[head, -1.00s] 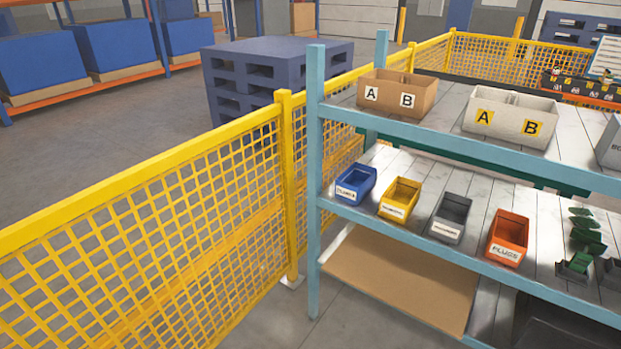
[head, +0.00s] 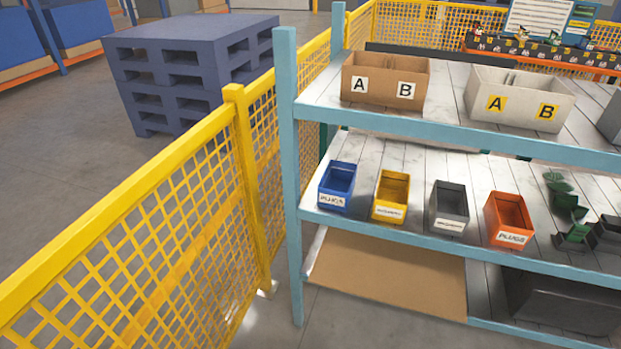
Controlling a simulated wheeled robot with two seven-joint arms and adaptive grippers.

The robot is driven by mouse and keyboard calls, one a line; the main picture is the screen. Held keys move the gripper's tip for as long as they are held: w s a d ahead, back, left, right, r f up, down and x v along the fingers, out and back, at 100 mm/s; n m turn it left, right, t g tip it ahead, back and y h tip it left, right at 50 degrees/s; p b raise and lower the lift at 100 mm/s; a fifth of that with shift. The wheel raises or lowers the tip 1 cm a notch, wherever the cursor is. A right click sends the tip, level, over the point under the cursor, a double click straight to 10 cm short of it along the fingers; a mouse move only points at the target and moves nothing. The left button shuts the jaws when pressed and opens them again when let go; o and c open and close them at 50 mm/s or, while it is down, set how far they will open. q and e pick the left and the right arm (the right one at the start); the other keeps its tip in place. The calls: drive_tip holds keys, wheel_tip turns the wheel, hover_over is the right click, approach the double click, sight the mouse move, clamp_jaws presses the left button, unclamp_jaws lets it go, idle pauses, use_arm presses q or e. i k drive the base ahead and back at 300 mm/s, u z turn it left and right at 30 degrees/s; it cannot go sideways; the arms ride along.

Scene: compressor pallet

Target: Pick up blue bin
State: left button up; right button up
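The blue bin (head: 337,187) is a small open-topped box with a white label on its front. It stands upright at the left end of the middle shelf (head: 410,233), close to the light-blue corner post. It looks empty. A yellow bin (head: 390,196) stands just to its right with a gap between them. Neither of my grippers shows in the head view.
A grey bin (head: 449,207) and an orange bin (head: 508,218) stand farther right, before green parts (head: 565,205). Above are a cardboard A/B box (head: 385,83) and a white A/B box (head: 519,100). A yellow mesh fence (head: 150,235) runs along the left.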

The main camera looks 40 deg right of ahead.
sight(336, 188)
drive_tip(key=z, duration=0.2)
drive_tip(key=i, duration=0.65)
drive_tip(key=z, duration=1.05)
drive_tip(key=i, duration=0.6)
drive_tip(key=z, duration=0.6)
